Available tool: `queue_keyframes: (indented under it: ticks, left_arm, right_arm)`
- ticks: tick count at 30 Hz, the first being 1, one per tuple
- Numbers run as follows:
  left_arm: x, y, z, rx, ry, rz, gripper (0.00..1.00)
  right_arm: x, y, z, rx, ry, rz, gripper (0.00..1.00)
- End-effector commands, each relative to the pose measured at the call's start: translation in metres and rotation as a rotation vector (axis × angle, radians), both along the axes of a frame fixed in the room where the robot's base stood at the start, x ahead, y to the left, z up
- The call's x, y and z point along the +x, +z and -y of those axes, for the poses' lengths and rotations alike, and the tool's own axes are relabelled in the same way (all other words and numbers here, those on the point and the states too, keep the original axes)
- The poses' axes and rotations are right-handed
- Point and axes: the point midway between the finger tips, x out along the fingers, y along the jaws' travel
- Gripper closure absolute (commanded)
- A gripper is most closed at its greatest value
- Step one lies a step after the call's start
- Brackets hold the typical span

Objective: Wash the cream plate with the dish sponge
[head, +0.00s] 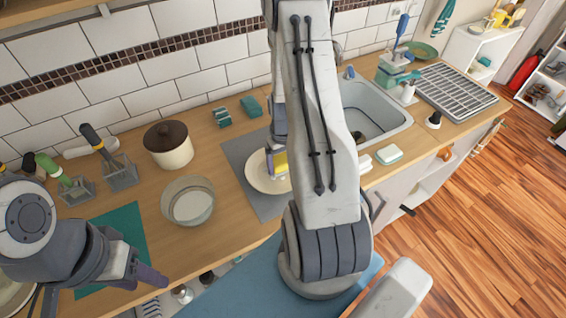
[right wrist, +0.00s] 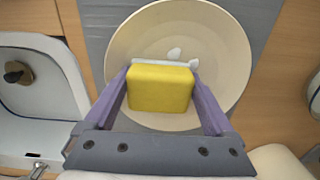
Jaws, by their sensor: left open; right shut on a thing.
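The cream plate (head: 257,180) lies on a grey mat on the counter, left of the sink; it also shows in the right wrist view (right wrist: 220,50). My right gripper (right wrist: 160,84) is shut on the yellow dish sponge (right wrist: 160,92) over the plate. The sponge also shows in the head view (head: 280,163), partly behind my right arm. A white strip runs along the sponge's far edge, and small white patches lie on the plate beside it. Whether the sponge touches the plate is hard to tell. My left gripper (head: 148,279) is open and empty at the counter's front left.
The sink (head: 388,118) and a drying rack (head: 448,88) are to the right. A glass bowl (head: 188,204) and a lidded pot (head: 168,145) stand left of the grey mat (head: 237,150). A white-green block (head: 389,154) lies at the sink's front edge.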

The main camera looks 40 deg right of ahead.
Motion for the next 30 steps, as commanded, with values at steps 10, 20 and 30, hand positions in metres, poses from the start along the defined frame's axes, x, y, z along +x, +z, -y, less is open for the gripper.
queue_keyframes:
  ticks: [10,20,30]
  left_arm:
    - [0.0,0.0,0.0,0.0,0.0,0.0,0.5]
    - [0.0,0.0,0.0,0.0,0.0,0.0,0.5]
    - [0.0,0.001,0.0,0.0,0.0,0.0,0.5]
  right_arm:
    - [-0.014,0.0,-0.004,0.002,-0.001,-0.004,0.91]
    - [-0.018,0.0,-0.005,0.004,-0.002,-0.006,0.91]
    - [-0.019,0.001,-0.005,0.004,-0.002,-0.006,0.91]
